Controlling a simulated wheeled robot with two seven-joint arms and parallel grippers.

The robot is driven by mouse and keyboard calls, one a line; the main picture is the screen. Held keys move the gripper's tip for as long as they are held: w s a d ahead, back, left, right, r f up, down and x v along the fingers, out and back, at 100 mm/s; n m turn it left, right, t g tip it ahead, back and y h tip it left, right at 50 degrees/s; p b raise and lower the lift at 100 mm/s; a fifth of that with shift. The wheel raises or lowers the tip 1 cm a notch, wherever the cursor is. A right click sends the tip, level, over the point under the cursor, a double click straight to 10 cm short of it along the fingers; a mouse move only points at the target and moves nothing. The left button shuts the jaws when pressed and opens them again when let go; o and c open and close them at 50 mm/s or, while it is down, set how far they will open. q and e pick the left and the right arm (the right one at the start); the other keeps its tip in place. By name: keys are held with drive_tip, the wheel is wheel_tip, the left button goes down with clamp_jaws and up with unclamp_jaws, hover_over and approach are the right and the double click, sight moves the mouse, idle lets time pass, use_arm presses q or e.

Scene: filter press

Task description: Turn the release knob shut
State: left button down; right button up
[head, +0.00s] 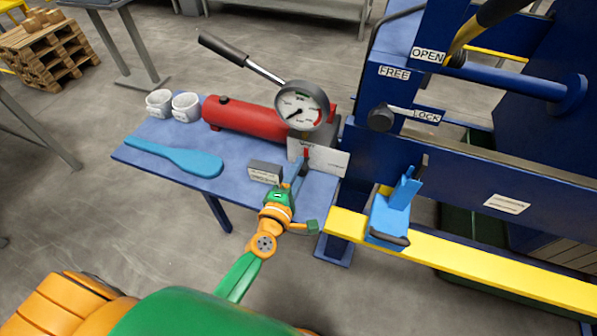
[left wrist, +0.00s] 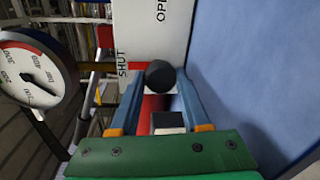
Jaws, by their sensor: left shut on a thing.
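The release knob (left wrist: 160,75) shows in the left wrist view as a dark round end in front of a white plate (left wrist: 152,40). The plate reads SHUT on its left and begins OP at its top edge. A small red piece (left wrist: 136,66) lies between the knob and the word SHUT. In the head view the white plate (head: 328,161) stands below the pressure gauge (head: 302,106), and the gripper largely hides the knob. My left gripper (head: 301,165) is shut on the knob, with its blue fingers on either side of it (left wrist: 158,88). My right gripper is not in view.
The red pump cylinder (head: 240,121) with its long handle (head: 224,49) lies behind the gripper. A grey labelled block (head: 265,172), a blue paddle (head: 190,160) and two white cups (head: 186,107) are on the blue table (head: 140,158). The blue press frame (head: 470,170) and yellow bar (head: 480,272) stand right.

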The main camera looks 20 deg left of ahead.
use_arm(q)
drive_tip(key=shift+f, duration=0.1)
drive_tip(key=c, duration=0.7)
unclamp_jaws()
drive_tip(key=s, duration=0.4)
drive_tip(key=s+r, duration=0.1)
drive_tip(key=s, duration=0.2)
drive_tip(key=shift+s+a, duration=0.1)
drive_tip(key=shift+a, duration=0.05)
